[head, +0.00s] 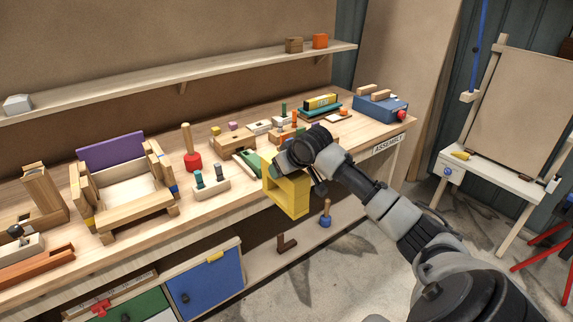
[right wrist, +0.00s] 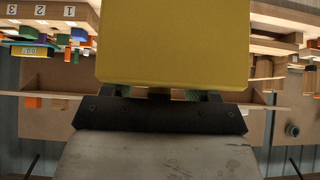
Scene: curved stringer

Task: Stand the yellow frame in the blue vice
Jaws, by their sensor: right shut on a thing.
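The yellow frame (head: 289,196) is a square, hollow block held at the front edge of the workbench, in the air beside the bench top. My right gripper (head: 314,182) is shut on it, with the wrist above and to the right. In the right wrist view the yellow frame (right wrist: 178,42) fills the upper middle, just beyond the dark gripper (right wrist: 160,97). The blue vice (head: 378,108) sits at the far right end of the bench, with wooden jaws on top and a red knob at its right. My left gripper is not seen.
A teal tray with a yellow box (head: 320,102) stands left of the vice. An easel (head: 510,110) stands at right.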

